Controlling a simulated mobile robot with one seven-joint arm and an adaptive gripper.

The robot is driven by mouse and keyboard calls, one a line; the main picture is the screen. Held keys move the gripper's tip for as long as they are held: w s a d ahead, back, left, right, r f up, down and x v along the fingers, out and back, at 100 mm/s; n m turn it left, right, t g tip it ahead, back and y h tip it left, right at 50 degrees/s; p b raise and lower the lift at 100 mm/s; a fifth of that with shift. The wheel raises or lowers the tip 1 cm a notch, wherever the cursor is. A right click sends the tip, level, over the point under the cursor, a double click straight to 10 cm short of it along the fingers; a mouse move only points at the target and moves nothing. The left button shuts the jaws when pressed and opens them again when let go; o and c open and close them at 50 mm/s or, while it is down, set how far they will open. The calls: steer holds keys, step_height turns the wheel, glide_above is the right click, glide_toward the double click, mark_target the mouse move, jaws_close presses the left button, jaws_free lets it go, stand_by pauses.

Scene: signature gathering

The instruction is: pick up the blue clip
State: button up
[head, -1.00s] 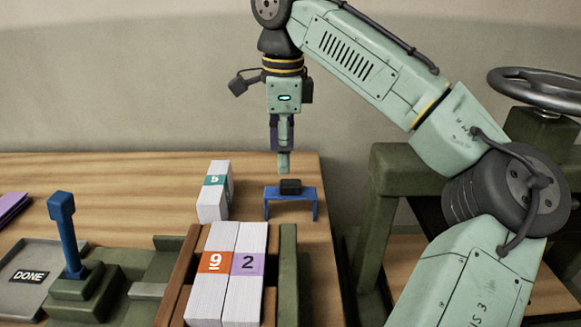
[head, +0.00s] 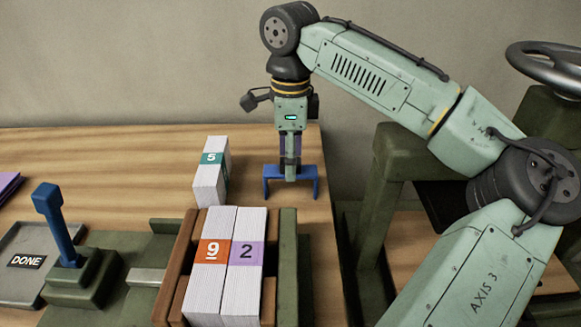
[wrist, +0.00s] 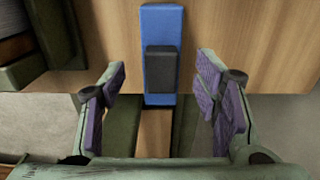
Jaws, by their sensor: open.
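The blue clip (head: 272,172) stands near the table's back right edge like a small bridge on two legs. In the wrist view it is a long blue strip (wrist: 160,25) with a black block (wrist: 161,68) on its top. My gripper (head: 291,172) points down at the clip's middle in the head view and hides the black block there. In the wrist view my gripper (wrist: 161,88) is open, with purple pads wide apart on either side of the clip's line. The pads show no contact with the clip or the block.
A paper stack with a teal 5 band (head: 211,172) stands left of the clip. In front is a wooden holder (head: 188,245) with stacks banded 9 (head: 212,252) and 2 (head: 246,253). A blue lever (head: 55,222) and a DONE tray (head: 18,285) are at left.

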steer(key=shift+w+f, duration=0.1)
steer(key=shift+f, duration=0.8)
steer(key=shift+c, duration=0.2)
steer(key=c, duration=1.2)
